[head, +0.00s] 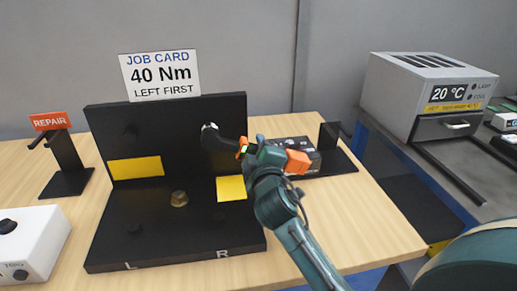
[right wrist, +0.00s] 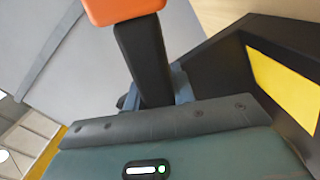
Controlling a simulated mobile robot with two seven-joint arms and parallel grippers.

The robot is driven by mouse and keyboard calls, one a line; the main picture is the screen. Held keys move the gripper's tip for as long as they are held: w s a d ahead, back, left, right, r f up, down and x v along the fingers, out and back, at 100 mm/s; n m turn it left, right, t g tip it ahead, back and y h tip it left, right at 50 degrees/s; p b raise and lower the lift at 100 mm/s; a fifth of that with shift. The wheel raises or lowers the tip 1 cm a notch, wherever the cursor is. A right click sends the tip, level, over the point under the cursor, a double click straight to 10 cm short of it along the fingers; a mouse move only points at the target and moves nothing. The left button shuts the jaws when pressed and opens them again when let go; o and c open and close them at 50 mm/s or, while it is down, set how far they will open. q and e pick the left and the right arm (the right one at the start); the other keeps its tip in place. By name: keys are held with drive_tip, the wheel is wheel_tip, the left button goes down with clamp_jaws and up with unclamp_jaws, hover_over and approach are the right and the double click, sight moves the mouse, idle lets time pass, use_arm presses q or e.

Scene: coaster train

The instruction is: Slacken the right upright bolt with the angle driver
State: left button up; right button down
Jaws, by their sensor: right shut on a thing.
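The black fixture (head: 110,240) has a base marked L and R and an upright back panel. My right gripper (head: 250,150) is shut on the angle driver (head: 298,160), which has an orange end and a black body. The driver's dark head reaches left to the right side of the upright panel, at a small silvery round piece (head: 210,127). I cannot tell whether that piece is the right upright bolt or part of the driver, nor whether the driver is seated. The right wrist view shows the driver's orange end (right wrist: 122,8) and black shaft (right wrist: 146,60) in the jaws. My left gripper is out of view.
A brass-coloured knob (head: 179,198) stands on the fixture base, near yellow patches (head: 136,168). A job card (head: 160,75) reads 40 Nm, left first. A REPAIR stand (head: 68,182) and a white box (head: 35,245) are left. A black stand (head: 340,160) is right of my arm.

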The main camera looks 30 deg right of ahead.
drive_tip(key=shift+w+d+r, duration=0.15)
drive_tip(key=shift+w, duration=0.25)
drive_tip(key=shift+w+d+r, duration=0.1)
drive_tip(key=shift+w, duration=0.25)
idle(0.8)
drive_tip(key=shift+s+p, duration=0.15)
drive_tip(key=shift+p, duration=0.45)
idle(2.0)
drive_tip(key=shift+s+a, duration=0.1)
drive_tip(key=shift+s, duration=0.1)
idle(0.6)
drive_tip(key=shift+p+v, duration=0.45)
drive_tip(key=shift+v, duration=1.55)
drive_tip(key=shift+f, duration=0.1)
